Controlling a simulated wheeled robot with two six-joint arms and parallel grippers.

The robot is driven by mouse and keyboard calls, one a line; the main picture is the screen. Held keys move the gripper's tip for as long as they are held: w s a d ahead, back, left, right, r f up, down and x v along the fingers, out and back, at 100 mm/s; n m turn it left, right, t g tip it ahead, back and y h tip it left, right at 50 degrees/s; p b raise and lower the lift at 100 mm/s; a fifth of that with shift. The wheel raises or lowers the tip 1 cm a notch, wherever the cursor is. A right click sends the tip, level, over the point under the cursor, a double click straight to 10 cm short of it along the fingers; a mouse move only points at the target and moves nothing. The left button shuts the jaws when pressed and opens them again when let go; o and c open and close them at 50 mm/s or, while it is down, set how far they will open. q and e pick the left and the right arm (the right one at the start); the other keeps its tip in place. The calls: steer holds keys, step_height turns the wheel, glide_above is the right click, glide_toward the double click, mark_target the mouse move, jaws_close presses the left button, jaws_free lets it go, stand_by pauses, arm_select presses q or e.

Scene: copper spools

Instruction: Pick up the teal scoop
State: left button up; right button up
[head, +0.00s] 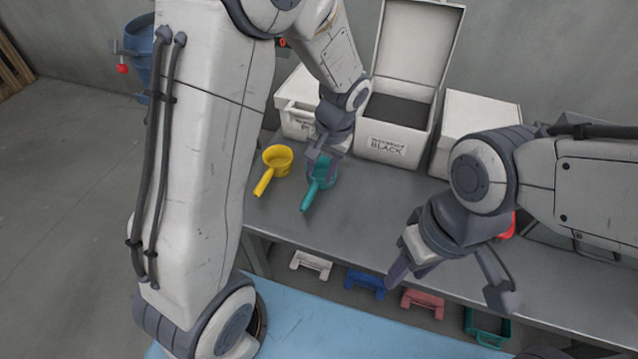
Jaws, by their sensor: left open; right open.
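The teal scoop (310,194) lies on the grey table, with its handle pointing toward the front left and its cup toward the back. My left gripper (321,165) is over the scoop's cup, with its fingers open and close to it. The gripper hides part of the cup, and I cannot tell whether the fingers touch it. My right gripper (445,285) is open and empty, above the front edge of the table to the right.
A yellow scoop (274,168) lies just left of the teal one. Behind stand an open white box labelled BLACK (385,150) and other white boxes (476,122). Coloured bins (365,284) sit under the table (350,225). The table front between the grippers is clear.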

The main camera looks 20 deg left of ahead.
arm_select(q)
glide_above(310, 194)
steer(key=f, duration=0.5)
steer(key=shift+w+d+f, duration=0.15)
steer(key=shift+d+f, duration=0.15)
steer(key=shift+d, duration=0.1)
steer(key=shift+a+f, duration=0.2)
steer(key=shift+f, duration=0.85)
steer(key=shift+a+f, duration=0.15)
steer(key=shift+f, duration=0.9)
steer(key=shift+a+f, duration=0.2)
steer(key=shift+f, duration=0.85)
jaws_close()
